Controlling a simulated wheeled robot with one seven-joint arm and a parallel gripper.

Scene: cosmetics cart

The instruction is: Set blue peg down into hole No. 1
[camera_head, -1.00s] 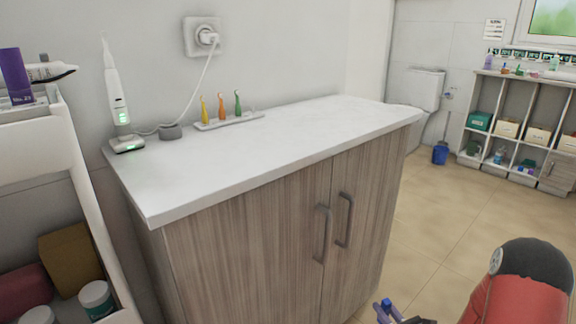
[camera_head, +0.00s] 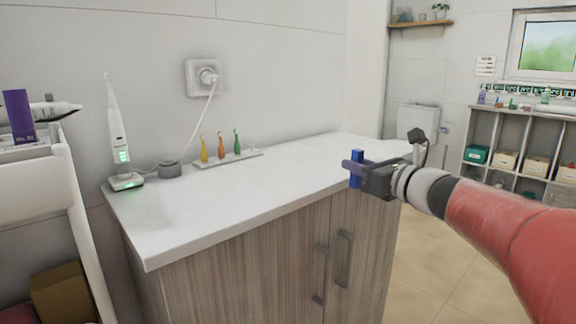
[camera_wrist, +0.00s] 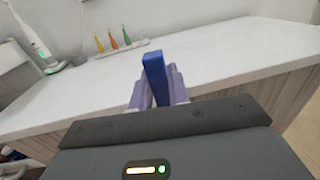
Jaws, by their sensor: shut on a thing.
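The blue peg (camera_head: 357,155) is held upright between the fingers of my gripper (camera_head: 355,169), which is shut on it. In the wrist view the blue peg (camera_wrist: 155,76) stands out between the purple fingers (camera_wrist: 158,92). My gripper is at the counter's front edge on the right, apart from the white rack (camera_head: 253,154). The rack lies at the back of the counter and holds a yellow peg (camera_head: 204,150), an orange peg (camera_head: 221,147) and a green peg (camera_head: 237,143) in a row. The holes and any numbers are too small to make out.
The white countertop (camera_head: 200,210) is clear between my gripper and the rack. A cord hangs from the wall socket (camera_head: 205,76). A cart (camera_head: 40,190) stands at far left.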

